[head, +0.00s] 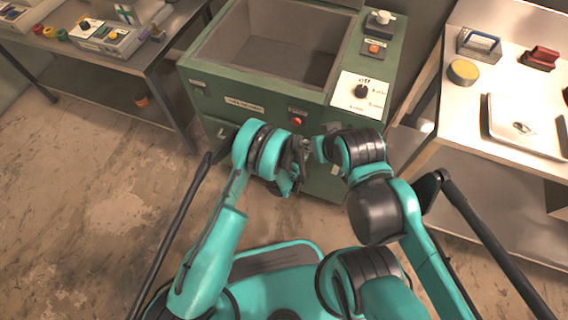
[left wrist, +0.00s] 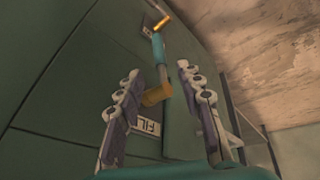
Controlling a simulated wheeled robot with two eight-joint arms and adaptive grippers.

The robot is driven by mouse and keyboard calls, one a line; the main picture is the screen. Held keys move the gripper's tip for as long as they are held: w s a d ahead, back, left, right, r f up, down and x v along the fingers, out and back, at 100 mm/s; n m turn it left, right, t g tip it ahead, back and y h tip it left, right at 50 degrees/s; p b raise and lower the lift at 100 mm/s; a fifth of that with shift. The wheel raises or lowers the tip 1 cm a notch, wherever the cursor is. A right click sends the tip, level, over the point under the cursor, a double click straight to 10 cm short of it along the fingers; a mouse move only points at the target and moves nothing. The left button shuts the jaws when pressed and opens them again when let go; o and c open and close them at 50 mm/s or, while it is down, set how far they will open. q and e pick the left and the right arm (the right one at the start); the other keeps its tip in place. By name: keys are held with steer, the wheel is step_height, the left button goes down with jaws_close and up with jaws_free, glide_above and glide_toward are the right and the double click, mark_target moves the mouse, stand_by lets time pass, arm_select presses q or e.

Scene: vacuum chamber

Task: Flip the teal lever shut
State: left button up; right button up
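The teal lever (left wrist: 158,50) is a narrow teal bar with brass-coloured fittings, seen in the left wrist view on the green chamber front. In the head view my left gripper (head: 294,172) is low before the cabinet front, and the arms hide the lever. My right gripper (head: 320,150) is close beside it, its fingers unclear.
The green chamber cabinet (head: 215,85) has an open top basin, a red button (head: 297,121) in front and a dial marked "off" (head: 361,92). A bench (head: 165,50) stands left; a white table (head: 470,120) with a tray stands right. Bare floor lies left.

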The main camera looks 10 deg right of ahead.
arm_select(q)
steer(key=b+x, duration=0.3)
steer(key=x, duration=0.5)
steer(key=shift+s+f, duration=0.1)
steer(key=shift+s, duration=0.05)
steer(key=shift+c, duration=0.4)
jaws_close()
